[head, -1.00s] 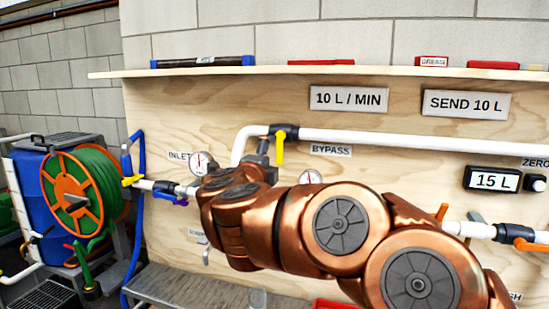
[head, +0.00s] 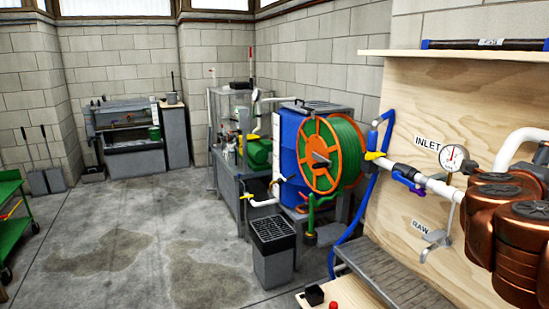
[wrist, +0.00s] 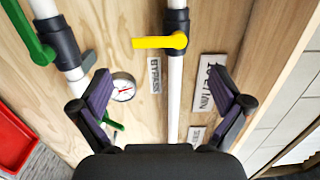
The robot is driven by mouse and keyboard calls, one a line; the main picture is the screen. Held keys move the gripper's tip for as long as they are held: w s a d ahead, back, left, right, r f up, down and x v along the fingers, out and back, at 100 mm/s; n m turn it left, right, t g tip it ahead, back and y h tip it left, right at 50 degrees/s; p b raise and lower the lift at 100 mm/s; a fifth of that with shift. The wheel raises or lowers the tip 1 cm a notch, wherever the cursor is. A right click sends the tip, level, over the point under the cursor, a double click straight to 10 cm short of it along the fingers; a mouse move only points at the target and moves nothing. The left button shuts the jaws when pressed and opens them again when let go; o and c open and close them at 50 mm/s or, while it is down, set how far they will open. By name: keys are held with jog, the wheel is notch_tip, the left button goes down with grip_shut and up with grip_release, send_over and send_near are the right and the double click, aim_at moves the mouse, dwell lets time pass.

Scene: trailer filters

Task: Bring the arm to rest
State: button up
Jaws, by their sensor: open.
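My gripper (wrist: 160,105) shows in the wrist view with its two fingers spread wide and nothing between them. It faces the plywood panel; a white pipe (wrist: 176,90) with a yellow valve handle (wrist: 160,42) shows behind the gap between the fingers. I cannot tell the distance to the pipe, and no contact is visible. In the head view only copper-coloured links of my arm (head: 508,235) show at the right edge, in front of the plywood panel (head: 428,105). The gripper itself is outside the head view.
A pressure gauge (head: 453,157), an inlet pipe and a hose reel (head: 322,155) stand left of my arm. A grey bin (head: 273,258) stands on the floor. The concrete floor (head: 130,235) at left is open. A green valve handle (wrist: 28,32) is near the left finger.

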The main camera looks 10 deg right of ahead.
jog(key=w+a+n+t+y+p, duration=0.1)
jog(key=w+a+n+t+y, duration=0.6)
jog(key=a, duration=0.5)
jog(key=w+a+n+t+y+p, duration=0.1)
jog(key=w+a+n+t+y, duration=0.35)
jog(key=w+a+n, duration=0.7)
jog(key=s+a+f+n+g+y, duration=0.35)
jog(key=a+f+y, duration=0.35)
jog(key=a, duration=0.5)
jog(key=s+a+f+n+g+y+p, duration=0.2)
jog(key=s+a+f+n+g, duration=0.55)
jog(key=s+f, duration=0.55)
jog(key=s+d+f+n+g+h+p, duration=0.1)
jog(key=s+f+g, duration=0.3)
jog(key=s, duration=0.6)
jog(key=shift+s+d+f+n+g+h, duration=0.15)
jog(key=shift+s+f+n+g+h, duration=0.2)
jog(key=shift+f+g, duration=0.1)
jog(key=s+d+g, duration=0.1)
jog(key=s, duration=0.1)
jog(key=s+d+g+h, duration=0.1)
jog(key=s, duration=0.2)
jog(key=s+d+f+n+g, duration=0.1)
jog(key=s, duration=0.2)
jog(key=shift+s+d+h+p, duration=0.15)
jog(key=shift+d+h+p, duration=0.1)
jog(key=shift+h+p, duration=0.1)
jog(key=shift+c, duration=0.2)
